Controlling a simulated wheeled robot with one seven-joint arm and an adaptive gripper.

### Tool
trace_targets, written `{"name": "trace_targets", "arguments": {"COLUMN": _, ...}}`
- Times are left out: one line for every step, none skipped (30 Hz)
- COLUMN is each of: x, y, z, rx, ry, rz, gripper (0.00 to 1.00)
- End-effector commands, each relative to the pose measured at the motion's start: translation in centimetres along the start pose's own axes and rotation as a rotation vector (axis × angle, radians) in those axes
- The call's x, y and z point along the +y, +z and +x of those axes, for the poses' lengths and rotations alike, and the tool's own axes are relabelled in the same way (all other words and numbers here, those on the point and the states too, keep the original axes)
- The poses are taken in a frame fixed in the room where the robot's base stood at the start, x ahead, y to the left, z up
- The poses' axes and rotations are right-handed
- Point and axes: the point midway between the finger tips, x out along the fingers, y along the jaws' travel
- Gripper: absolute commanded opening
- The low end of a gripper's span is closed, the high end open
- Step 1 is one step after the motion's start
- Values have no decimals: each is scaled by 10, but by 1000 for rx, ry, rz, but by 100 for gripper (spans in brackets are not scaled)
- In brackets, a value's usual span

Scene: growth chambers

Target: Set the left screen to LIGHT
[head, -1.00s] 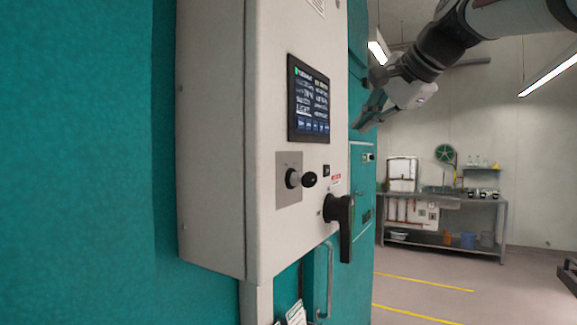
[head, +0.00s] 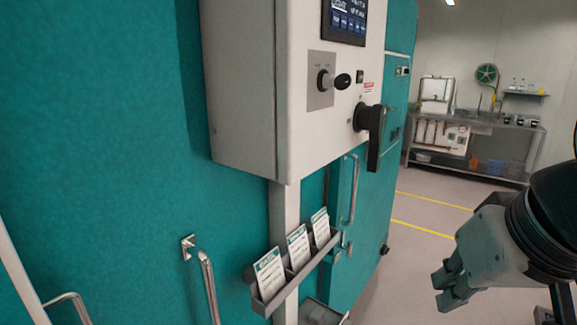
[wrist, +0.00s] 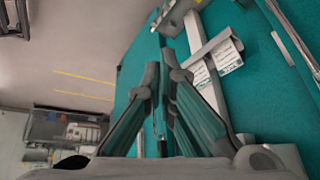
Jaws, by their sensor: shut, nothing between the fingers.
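The screen (head: 346,17) is a dark panel on the front of the white control box (head: 310,145) in the head view. Its top is cut off by the picture edge. A line of text on it looks like LIGHT, but is too small to be sure. Below it are a knob (head: 325,81) on a grey plate and a black knob (head: 343,81). My gripper (head: 443,290) is at the lower right, low and well apart from the box, touching nothing. In the wrist view, its fingers (wrist: 164,68) are together and empty.
A black lever handle (head: 375,135) sticks out at the box's lower right. Below hangs a card rack (head: 300,280) with several cards, also in the wrist view (wrist: 204,46). Metal door handles (head: 208,285) project nearby. A steel bench (head: 475,150) stands behind; the floor between is clear.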

Motion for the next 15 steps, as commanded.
{"name": "trace_targets", "arguments": {"x": 2, "y": 12, "z": 4, "rx": -8, "ry": 13, "rz": -31, "gripper": 0}}
{"name": "trace_targets", "arguments": {"x": 3, "y": 17, "z": 7, "rx": -12, "ry": 19, "rz": -48, "gripper": 0}}
{"name": "trace_targets", "arguments": {"x": 4, "y": 21, "z": 8, "rx": -15, "ry": 25, "rz": -63, "gripper": 0}}
{"name": "trace_targets", "arguments": {"x": 4, "y": 24, "z": 10, "rx": -18, "ry": 28, "rz": -71, "gripper": 0}}
{"name": "trace_targets", "arguments": {"x": 5, "y": 25, "z": 10, "rx": -20, "ry": 31, "rz": -76, "gripper": 0}}
{"name": "trace_targets", "arguments": {"x": 5, "y": 26, "z": 11, "rx": -21, "ry": 32, "rz": -80, "gripper": 0}}
{"name": "trace_targets", "arguments": {"x": 5, "y": 27, "z": 11, "rx": -21, "ry": 32, "rz": -81, "gripper": 0}}
{"name": "trace_targets", "arguments": {"x": 5, "y": 27, "z": 11, "rx": -21, "ry": 32, "rz": -81, "gripper": 0}}
{"name": "trace_targets", "arguments": {"x": 5, "y": 26, "z": 11, "rx": -21, "ry": 32, "rz": -80, "gripper": 0}}
{"name": "trace_targets", "arguments": {"x": 5, "y": 26, "z": 11, "rx": -21, "ry": 31, "rz": -80, "gripper": 0}}
{"name": "trace_targets", "arguments": {"x": 5, "y": 26, "z": 11, "rx": -21, "ry": 31, "rz": -79, "gripper": 0}}
{"name": "trace_targets", "arguments": {"x": 5, "y": 26, "z": 11, "rx": -21, "ry": 31, "rz": -79, "gripper": 0}}
{"name": "trace_targets", "arguments": {"x": 5, "y": 26, "z": 11, "rx": -21, "ry": 31, "rz": -78, "gripper": 0}}
{"name": "trace_targets", "arguments": {"x": 5, "y": 26, "z": 11, "rx": -21, "ry": 31, "rz": -78, "gripper": 0}}
{"name": "trace_targets", "arguments": {"x": 5, "y": 26, "z": 11, "rx": -21, "ry": 31, "rz": -78, "gripper": 0}}
